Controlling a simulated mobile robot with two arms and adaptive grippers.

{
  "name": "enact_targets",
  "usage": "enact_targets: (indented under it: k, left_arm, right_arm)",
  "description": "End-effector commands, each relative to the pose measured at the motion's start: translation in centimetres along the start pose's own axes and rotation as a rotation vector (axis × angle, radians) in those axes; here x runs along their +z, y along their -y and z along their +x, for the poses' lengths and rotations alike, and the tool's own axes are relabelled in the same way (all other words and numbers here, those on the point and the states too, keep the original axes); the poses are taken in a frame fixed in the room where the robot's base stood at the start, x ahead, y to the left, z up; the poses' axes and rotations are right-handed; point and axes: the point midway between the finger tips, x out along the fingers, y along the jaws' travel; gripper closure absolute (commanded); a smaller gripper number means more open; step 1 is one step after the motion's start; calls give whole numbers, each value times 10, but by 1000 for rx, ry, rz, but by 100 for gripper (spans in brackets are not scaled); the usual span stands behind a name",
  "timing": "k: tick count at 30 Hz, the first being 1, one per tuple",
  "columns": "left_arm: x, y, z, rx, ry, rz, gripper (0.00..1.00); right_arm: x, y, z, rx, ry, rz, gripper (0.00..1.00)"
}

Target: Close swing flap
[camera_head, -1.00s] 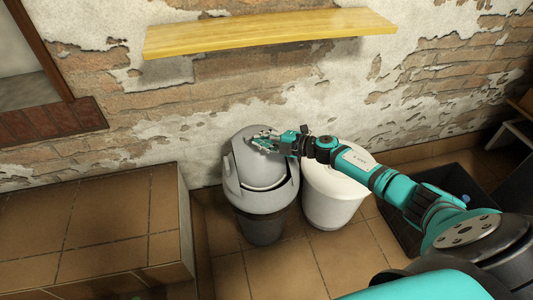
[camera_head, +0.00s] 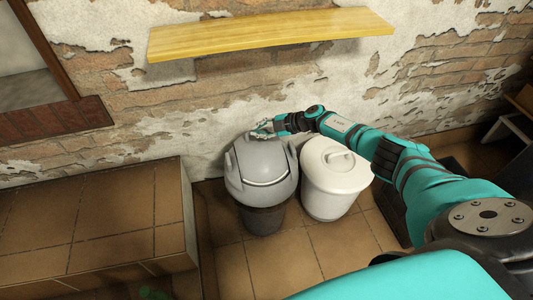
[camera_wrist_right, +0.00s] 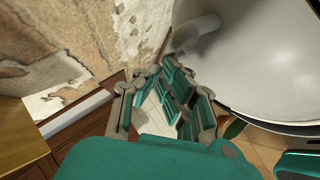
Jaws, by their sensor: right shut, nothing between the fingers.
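The grey bin (camera_head: 264,218) stands on the tiled floor by the wall. Its domed swing flap (camera_head: 262,160) looks flush or nearly flush with the lid, with only a thin seam along the front. My right gripper (camera_head: 262,130) is at the flap's far upper edge, by the wall. I cannot tell whether it touches the lid. In the right wrist view a smooth grey dome (camera_wrist_right: 265,60) fills the right side, beside the gripper's fingers (camera_wrist_right: 174,85). The fingers are shut and empty. My left gripper is out of view.
A white lidded bin (camera_head: 334,182) stands close to the right of the grey bin, under my right arm. A tiled ledge (camera_head: 95,215) is at the left. A yellow shelf (camera_head: 270,35) is on the wall above.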

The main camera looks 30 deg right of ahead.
Motion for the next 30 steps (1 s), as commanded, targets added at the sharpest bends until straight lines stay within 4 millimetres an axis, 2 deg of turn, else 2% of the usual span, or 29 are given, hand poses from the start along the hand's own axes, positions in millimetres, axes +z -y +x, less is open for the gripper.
enact_targets:
  k: [6,17,23,30]
  left_arm:
    - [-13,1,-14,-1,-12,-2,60]
    - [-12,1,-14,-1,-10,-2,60]
    - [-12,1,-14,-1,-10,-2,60]
    - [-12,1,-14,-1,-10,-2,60]
  right_arm:
    - [8,-2,7,-44,1,46,100]
    - [7,-3,2,-42,0,43,100]
    - [8,-3,-22,-44,2,41,100]
    - [8,-5,-74,-44,3,43,100]
